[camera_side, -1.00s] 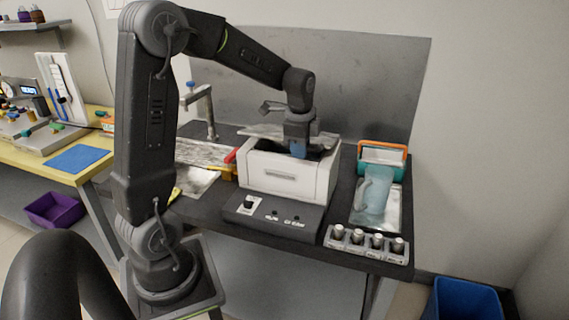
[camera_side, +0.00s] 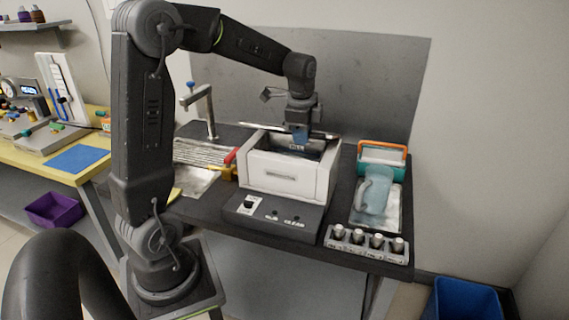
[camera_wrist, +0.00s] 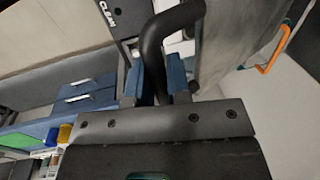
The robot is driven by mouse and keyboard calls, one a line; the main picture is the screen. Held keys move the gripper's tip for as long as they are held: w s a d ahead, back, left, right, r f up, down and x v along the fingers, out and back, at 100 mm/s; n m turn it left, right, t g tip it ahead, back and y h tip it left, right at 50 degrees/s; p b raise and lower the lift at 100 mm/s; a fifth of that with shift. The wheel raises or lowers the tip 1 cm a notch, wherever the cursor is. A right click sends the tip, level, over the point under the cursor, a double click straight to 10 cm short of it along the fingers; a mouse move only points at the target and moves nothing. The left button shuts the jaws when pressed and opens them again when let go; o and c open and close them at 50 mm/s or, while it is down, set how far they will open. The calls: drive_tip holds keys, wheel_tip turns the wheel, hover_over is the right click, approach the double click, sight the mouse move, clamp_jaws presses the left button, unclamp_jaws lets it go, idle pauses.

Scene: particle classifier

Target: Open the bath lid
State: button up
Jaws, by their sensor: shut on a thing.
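The bath is a white box (camera_side: 282,178) on a grey control base (camera_side: 270,212) in the side view. Its top is open at the front and a dark inside shows. The lid (camera_side: 268,127) shows as a thin, nearly edge-on strip at the back of the bath, behind my gripper (camera_side: 300,136). In the wrist view my gripper (camera_wrist: 160,80) has its blue fingers shut around a black curved handle (camera_wrist: 167,38). A grey sheet (camera_wrist: 232,35), seemingly the lid, runs beside the handle.
A blue-tinted jug (camera_side: 374,194) stands on a tray at the right, before a teal and orange container (camera_side: 383,158). A rack of several vials (camera_side: 367,240) is at the front right. A tap (camera_side: 207,110) stands behind left. A red-handled thing (camera_side: 231,158) touches or nears the bath's left side.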

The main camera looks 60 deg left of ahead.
drive_tip(key=shift+w+a+r, duration=0.2)
drive_tip(key=shift+r, duration=0.3)
drive_tip(key=shift+w+a+r, duration=0.25)
drive_tip(key=shift+r, duration=0.2)
drive_tip(key=shift+w+a+r, duration=0.2)
drive_tip(key=shift+r, duration=0.3)
drive_tip(key=shift+w+a+r+t+y, duration=0.25)
drive_tip(key=shift+w+a+r, duration=0.15)
drive_tip(key=shift+r, duration=0.25)
drive_tip(key=shift+w+a+r+t+y, duration=0.15)
drive_tip(key=shift+w+a+r+y, duration=0.15)
drive_tip(key=shift+r, duration=0.35)
drive_tip(key=shift+w+a+r, duration=0.1)
drive_tip(key=shift+w+a+r+t, duration=0.15)
drive_tip(key=shift+w+a+r, duration=0.25)
drive_tip(key=shift+r, duration=0.15)
drive_tip(key=shift+w+a+r+t, duration=0.15)
drive_tip(key=shift+w+a+r, duration=0.25)
drive_tip(key=shift+r, duration=0.15)
